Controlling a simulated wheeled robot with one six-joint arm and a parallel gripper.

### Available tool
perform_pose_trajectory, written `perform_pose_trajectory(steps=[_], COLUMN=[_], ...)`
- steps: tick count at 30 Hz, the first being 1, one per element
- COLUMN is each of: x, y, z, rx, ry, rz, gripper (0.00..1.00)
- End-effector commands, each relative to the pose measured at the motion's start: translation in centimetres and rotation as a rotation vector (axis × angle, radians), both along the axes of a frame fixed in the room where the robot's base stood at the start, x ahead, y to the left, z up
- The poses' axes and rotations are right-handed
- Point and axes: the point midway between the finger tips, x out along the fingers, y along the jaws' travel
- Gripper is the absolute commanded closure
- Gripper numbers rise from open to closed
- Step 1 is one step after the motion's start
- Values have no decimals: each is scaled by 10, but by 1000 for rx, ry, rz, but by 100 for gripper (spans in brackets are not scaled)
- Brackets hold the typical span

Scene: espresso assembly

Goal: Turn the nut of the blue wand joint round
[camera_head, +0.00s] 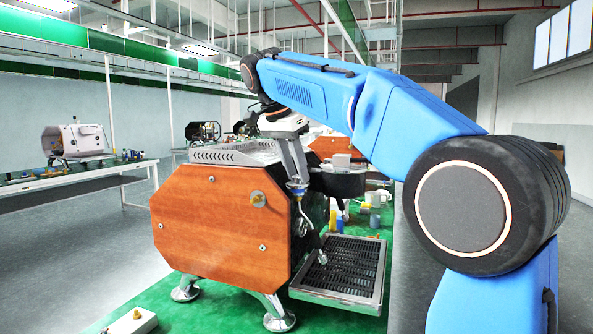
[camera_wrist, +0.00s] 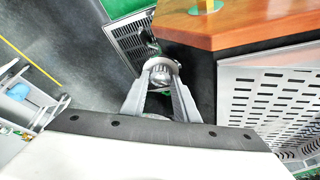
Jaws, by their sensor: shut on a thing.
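The espresso machine (camera_head: 215,225) has an orange wooden side panel and stands on silver feet. The steam wand (camera_head: 309,225) hangs at its front corner as a thin metal tube above the drip tray. My gripper (camera_head: 297,182) reaches down from above to the wand's upper end. In the wrist view, the two grey fingers (camera_wrist: 160,68) close around a ridged metal nut (camera_wrist: 160,76). The nut is partly hidden by the fingers, and its turn angle cannot be told.
The drip tray (camera_head: 341,270) juts out in front of the machine, below the wand. The wooden panel (camera_wrist: 230,22) is close to the fingers in the wrist view. Cups (camera_head: 376,198) stand behind on the green mat.

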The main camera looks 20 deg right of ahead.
Motion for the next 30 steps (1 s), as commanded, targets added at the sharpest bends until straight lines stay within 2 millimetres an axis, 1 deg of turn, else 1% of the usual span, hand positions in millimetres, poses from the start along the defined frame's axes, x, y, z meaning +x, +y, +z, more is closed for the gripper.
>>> perform_pose_trajectory(steps=[6,18,19,21,30], x=[0,0,0,0,0], y=[0,0,0,0,0], z=[0,0,0,0,0], rx=[0,1,1,0,0], ry=[-1,-1,-1,-1,0], rz=[-39,-45,-45,-44,-32], gripper=[95,95,70,54,54])
